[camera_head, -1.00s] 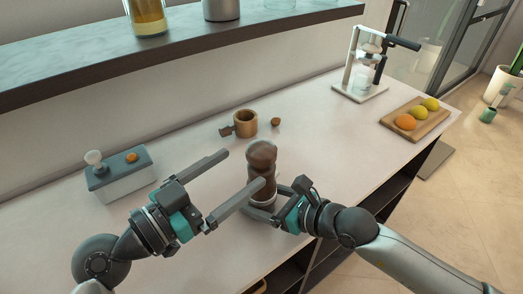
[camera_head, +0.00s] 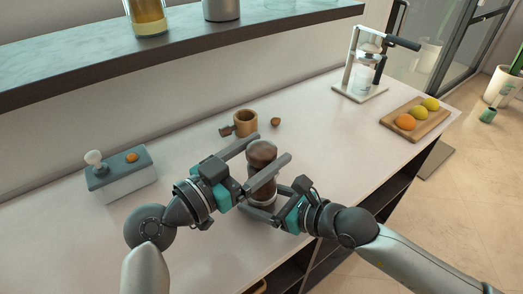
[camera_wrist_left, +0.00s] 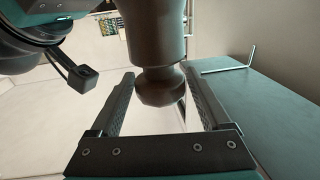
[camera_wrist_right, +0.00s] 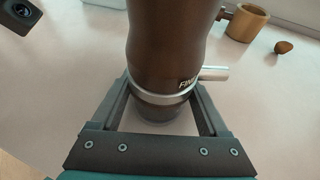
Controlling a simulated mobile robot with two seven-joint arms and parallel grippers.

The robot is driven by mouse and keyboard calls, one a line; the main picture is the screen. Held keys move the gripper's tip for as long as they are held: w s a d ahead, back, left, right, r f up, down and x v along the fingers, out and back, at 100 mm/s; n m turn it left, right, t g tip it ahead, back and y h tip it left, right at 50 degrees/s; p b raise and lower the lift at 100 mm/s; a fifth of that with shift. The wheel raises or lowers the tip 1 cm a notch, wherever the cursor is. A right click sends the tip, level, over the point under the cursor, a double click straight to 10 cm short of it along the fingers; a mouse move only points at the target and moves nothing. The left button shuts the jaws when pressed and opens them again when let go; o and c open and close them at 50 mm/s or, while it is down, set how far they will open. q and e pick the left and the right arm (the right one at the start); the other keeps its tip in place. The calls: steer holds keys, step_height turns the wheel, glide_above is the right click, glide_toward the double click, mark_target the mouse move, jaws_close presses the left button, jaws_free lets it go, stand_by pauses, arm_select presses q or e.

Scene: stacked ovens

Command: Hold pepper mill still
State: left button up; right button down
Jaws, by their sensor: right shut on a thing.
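The dark brown pepper mill (camera_head: 262,155) stands upright on the counter near its front edge. My right gripper (camera_head: 262,203) is shut on its lower body. In the right wrist view the mill's silver band and lower body (camera_wrist_right: 160,100) lie between the fingers. My left gripper (camera_head: 268,156) is open, with one finger on each side of the mill's upper part. In the left wrist view the mill's rounded top (camera_wrist_left: 160,84) sits between the spread fingers, with gaps at the sides. The left fingers hide part of the mill in the head view.
A wooden mortar-like cup (camera_head: 245,123) and a small brown ball (camera_head: 275,122) lie behind the mill. A grey-topped box (camera_head: 122,177) stands at left. A lever press (camera_head: 362,75) and a fruit board (camera_head: 429,125) are at right. The dark shelf (camera_head: 190,45) overhangs the back.

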arm_select(q)
steer(key=c, duration=1)
steer(key=shift+c, duration=0.2)
steer(key=shift+g, duration=0.3)
steer(key=shift+m+g+h, duration=1.1)
steer(key=shift+m+g, duration=0.1)
steer(key=shift+m, duration=0.1)
steer(key=m+g+h, duration=0.1)
steer(key=m+g, duration=0.1)
steer(key=g, duration=0.1)
steer(key=m+g+h, duration=0.1)
steer(key=m+g, duration=0.1)
steer(key=g, duration=0.1)
steer(key=shift+w, duration=0.1)
steer(key=m+g, duration=0.2)
steer(key=g, duration=0.1)
steer(key=m+g, duration=0.2)
steer(key=g, duration=0.1)
steer(key=shift+g+h, duration=0.3)
steer(key=shift+g, duration=0.1)
steer(key=shift+m+g+y, duration=0.6)
steer(key=shift+m+g, duration=0.7)
steer(key=shift+g, duration=0.5)
steer(key=shift+f+g, duration=0.1)
steer(key=shift+g, duration=0.2)
